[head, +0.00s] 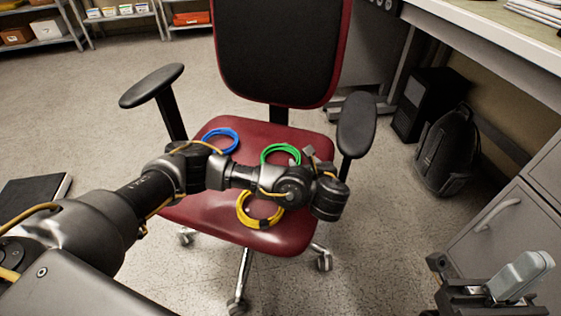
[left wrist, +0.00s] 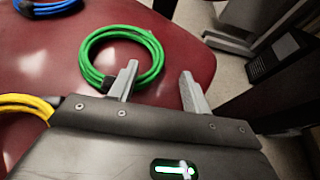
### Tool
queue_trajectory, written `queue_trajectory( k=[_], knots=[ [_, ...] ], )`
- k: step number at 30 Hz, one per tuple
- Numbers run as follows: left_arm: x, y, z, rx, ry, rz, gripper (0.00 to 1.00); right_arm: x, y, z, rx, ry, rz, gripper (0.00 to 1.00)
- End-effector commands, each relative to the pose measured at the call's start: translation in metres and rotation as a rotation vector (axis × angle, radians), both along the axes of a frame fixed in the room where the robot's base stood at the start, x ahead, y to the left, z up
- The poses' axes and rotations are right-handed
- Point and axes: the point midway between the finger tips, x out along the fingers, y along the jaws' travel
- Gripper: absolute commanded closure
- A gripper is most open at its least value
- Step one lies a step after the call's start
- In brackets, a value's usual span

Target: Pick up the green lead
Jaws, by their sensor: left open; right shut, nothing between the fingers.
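The green lead (head: 279,146) is a coiled ring on the red chair seat (head: 190,210). It also shows in the left wrist view (left wrist: 85,62), with a dark part at its lower edge. My left gripper (left wrist: 160,88) is open. In that view one finger overlaps the inside of the ring and the other lies to the right of it, so the ring's right side appears between them. Whether the fingers touch the lead or are above it, I cannot tell. In the head view my left arm hides the ring's lower part. My right gripper (head: 510,283) is shut and empty at the lower right.
A blue lead (head: 222,130) lies left of the green one and a yellow lead (head: 243,213) lies nearer me, both on the seat. Armrests (head: 152,85) and the backrest (head: 280,50) border the seat. A desk (head: 490,40) and a backpack (head: 447,150) stand at the right.

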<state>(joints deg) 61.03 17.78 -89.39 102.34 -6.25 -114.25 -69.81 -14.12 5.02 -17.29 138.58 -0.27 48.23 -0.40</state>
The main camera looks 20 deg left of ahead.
Motion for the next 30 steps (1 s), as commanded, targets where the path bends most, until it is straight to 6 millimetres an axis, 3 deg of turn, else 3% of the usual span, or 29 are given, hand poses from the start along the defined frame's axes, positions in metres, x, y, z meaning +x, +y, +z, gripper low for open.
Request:
queue_trajectory(
  k=[3,9,18,27,30],
  knots=[
    [0.013,0.011,-0.013,0.002,-0.002,0.004,0.52,0.004,0.001,-0.002,-0.001,-0.04,-0.002,1.0],
    [0.032,0.024,-0.02,0.001,0.0,0.002,0.52,0.007,0.003,0.004,-0.004,-0.073,-0.004,1.0],
    [0.035,0.025,-0.02,0.001,0.002,0.001,0.53,0.007,0.003,0.007,-0.005,-0.077,-0.004,1.0],
    [0.034,0.025,-0.021,0.0,0.003,-0.001,0.92,0.007,0.003,0.007,-0.004,-0.078,-0.003,1.0],
    [0.034,0.025,-0.021,0.0,0.003,-0.001,1.0,0.007,0.003,0.007,-0.004,-0.078,-0.003,1.0]
  ],
)
